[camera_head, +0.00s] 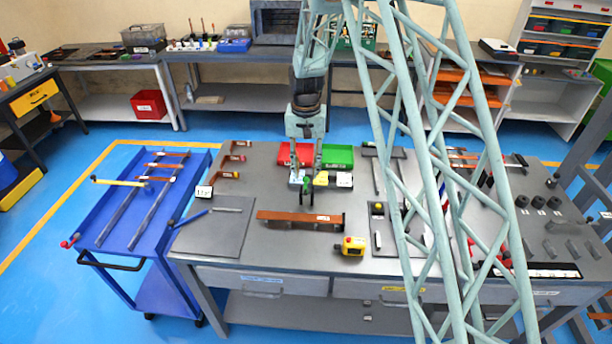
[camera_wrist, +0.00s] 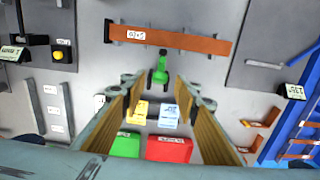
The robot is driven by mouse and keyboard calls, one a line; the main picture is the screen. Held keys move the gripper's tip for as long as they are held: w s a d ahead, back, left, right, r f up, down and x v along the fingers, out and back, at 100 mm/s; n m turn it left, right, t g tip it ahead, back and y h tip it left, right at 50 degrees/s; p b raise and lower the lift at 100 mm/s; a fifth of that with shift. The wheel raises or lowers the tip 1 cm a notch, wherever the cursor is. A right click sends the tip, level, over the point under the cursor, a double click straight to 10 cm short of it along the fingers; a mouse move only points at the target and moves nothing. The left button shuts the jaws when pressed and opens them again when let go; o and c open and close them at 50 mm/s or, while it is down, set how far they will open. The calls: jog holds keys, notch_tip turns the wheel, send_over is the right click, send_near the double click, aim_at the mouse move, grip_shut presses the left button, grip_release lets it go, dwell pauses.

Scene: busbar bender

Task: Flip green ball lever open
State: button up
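In the head view the green lever (camera_head: 306,188) stands near the middle of the table, directly below my gripper. My gripper (camera_wrist: 157,90) is open, with its two fingers apart on either side of the lever's line and nothing visibly held. Yellow (camera_wrist: 138,111) and blue (camera_wrist: 168,115) blocks with labels show between the fingers. I cannot tell whether the fingers touch the lever.
A copper bar (camera_head: 300,221) lies in front of the lever. A red tray (camera_head: 294,166) and a green tray (camera_head: 338,157) sit behind it. A blue cart (camera_head: 150,200) stands left.

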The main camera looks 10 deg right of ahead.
aim_at(306, 189)
jog(key=shift+f, duration=1.35)
grip_shut()
